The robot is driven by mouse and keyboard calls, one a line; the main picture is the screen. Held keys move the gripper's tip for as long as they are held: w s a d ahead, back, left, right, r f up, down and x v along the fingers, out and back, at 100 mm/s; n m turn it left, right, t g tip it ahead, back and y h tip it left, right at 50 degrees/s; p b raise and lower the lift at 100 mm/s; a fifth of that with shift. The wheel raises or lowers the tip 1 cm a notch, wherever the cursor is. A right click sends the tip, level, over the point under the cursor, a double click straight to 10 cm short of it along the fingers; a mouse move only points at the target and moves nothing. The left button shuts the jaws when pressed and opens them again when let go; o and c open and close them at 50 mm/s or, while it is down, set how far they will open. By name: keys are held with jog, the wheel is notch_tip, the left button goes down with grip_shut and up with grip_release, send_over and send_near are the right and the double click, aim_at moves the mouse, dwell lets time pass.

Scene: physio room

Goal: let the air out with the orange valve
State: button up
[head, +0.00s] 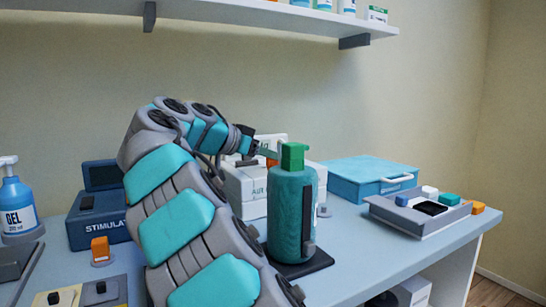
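A teal cylinder (291,210) with a green block-shaped top (293,155) and a dark strip down its side stands upright on a dark base plate. A small orange piece (272,160) shows just left of the green top, at my gripper's tip. My gripper (264,153) points right toward it from the left. I cannot tell whether they touch or whether the fingers are open. Another orange block (100,249) stands on a small grey base at the left. A third orange piece (477,207) is at the right end of a grey tray. Which one is the valve is not clear.
White boxes (245,188) stand behind the cylinder. A blue case (368,175) and the grey tray (418,222) with several coloured blocks are at the right. A stimulator box (95,231) and gel bottle (16,205) are at the left. A shelf (270,14) hangs above.

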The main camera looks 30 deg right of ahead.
grip_shut()
jog(key=shift+f+b, duration=0.15)
jog(key=shift+b, duration=0.15)
jog(key=shift+s+f+n+t+y+b, duration=0.15)
jog(key=shift+n+t+y+b, duration=0.2)
jog(key=shift+b, duration=0.35)
jog(key=shift+n+t+b, duration=0.75)
jog(key=shift+t+b, duration=0.1)
jog(key=shift+b, duration=0.15)
jog(key=shift+n+t+y+b, duration=0.75)
jog(key=shift+n+t+b, duration=0.1)
jog(key=shift+n+t, duration=0.55)
jog(key=shift+n+t+y, duration=1)
jog(key=shift+n+y, duration=0.1)
jog(key=shift+b, duration=0.3)
